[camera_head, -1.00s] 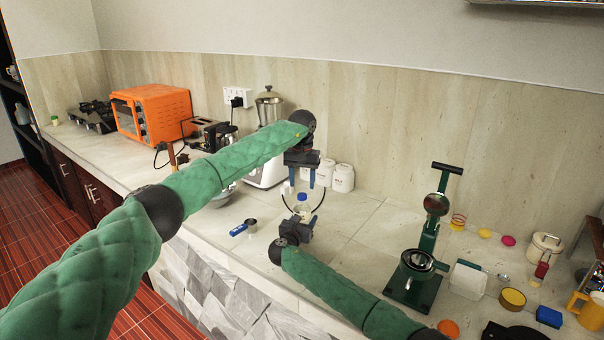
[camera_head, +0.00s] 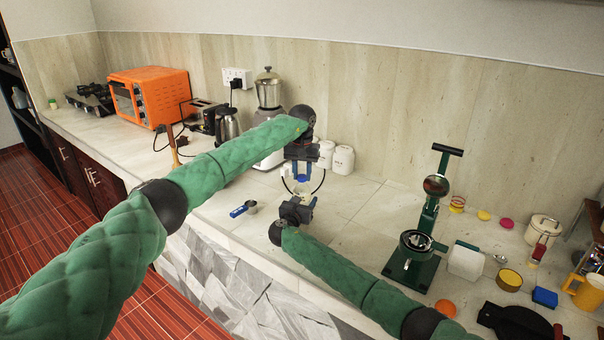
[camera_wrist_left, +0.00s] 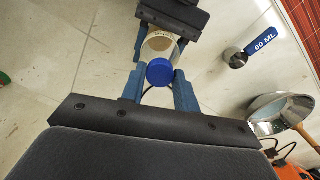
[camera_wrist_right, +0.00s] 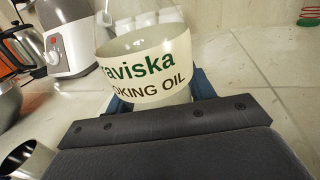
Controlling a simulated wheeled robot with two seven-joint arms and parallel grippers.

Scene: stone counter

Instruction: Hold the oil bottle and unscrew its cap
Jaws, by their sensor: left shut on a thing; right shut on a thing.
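The oil bottle (camera_head: 303,188) stands upright between my two grippers, with a pale label reading "COOKING OIL" in the right wrist view (camera_wrist_right: 148,70). Its round blue cap (camera_wrist_left: 160,72) faces the left wrist camera. My left gripper (camera_head: 303,172) comes down from above and is shut on the cap, one blue finger on each side of it. My right gripper (camera_head: 301,203) is shut on the bottle's body from below the cap and near side. In the head view the fingers hide much of the bottle and cap.
A blue-handled measuring cup (camera_head: 243,209) lies left of the bottle. White canisters (camera_head: 343,160) and a blender (camera_head: 268,92) stand behind. A green press (camera_head: 415,255) stands to the right. The counter between press and bottle is mostly clear.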

